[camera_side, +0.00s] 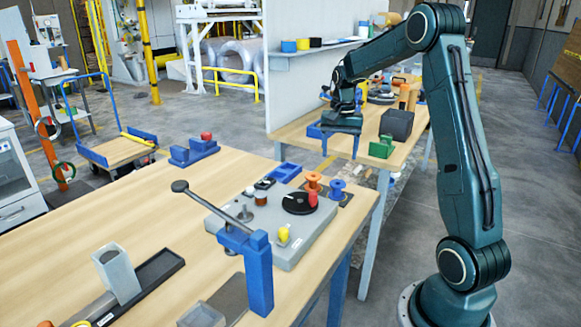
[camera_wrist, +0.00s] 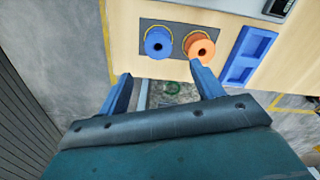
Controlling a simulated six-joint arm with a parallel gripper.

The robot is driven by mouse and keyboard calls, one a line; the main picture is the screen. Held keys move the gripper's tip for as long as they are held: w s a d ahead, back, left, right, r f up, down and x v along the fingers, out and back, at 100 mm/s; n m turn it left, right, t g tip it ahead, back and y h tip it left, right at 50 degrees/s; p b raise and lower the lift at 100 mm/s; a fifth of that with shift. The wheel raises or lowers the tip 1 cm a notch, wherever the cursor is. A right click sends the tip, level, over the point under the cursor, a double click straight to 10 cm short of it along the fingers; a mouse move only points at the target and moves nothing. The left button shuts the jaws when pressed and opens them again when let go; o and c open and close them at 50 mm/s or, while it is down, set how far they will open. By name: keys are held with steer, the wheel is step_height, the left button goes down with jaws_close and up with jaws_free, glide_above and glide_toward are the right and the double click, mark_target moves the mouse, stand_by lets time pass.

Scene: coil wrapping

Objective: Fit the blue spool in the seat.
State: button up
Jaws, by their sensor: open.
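The blue spool (camera_side: 336,189) stands on a dark mat at the right edge of the near table, beside the orange spool (camera_side: 313,181). In the wrist view the blue spool (camera_wrist: 158,43) and orange spool (camera_wrist: 199,45) are seen from above on the grey mat (camera_wrist: 179,28). My gripper (camera_side: 340,147) is open and empty, well above and apart from the spools; it also shows in the wrist view (camera_wrist: 161,74). A grey fixture plate (camera_side: 292,252) carries a black disc (camera_side: 297,204) and metal posts. I cannot tell which part is the seat.
A blue lever stand (camera_side: 258,272) rises at the plate's front. A blue tray (camera_side: 284,172) lies behind the plate and shows in the wrist view (camera_wrist: 228,68). The far table holds a dark box (camera_side: 397,123) and a green block (camera_side: 382,148).

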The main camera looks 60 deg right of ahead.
mark_target(338, 185)
step_height(338, 185, down, 7)
steer(key=shift+r, duration=0.1)
stand_by(0.4)
steer(key=shift+s+f, duration=0.15)
steer(key=shift+f, duration=2.45)
steer(key=shift+c, duration=0.5)
steer(key=c, duration=1)
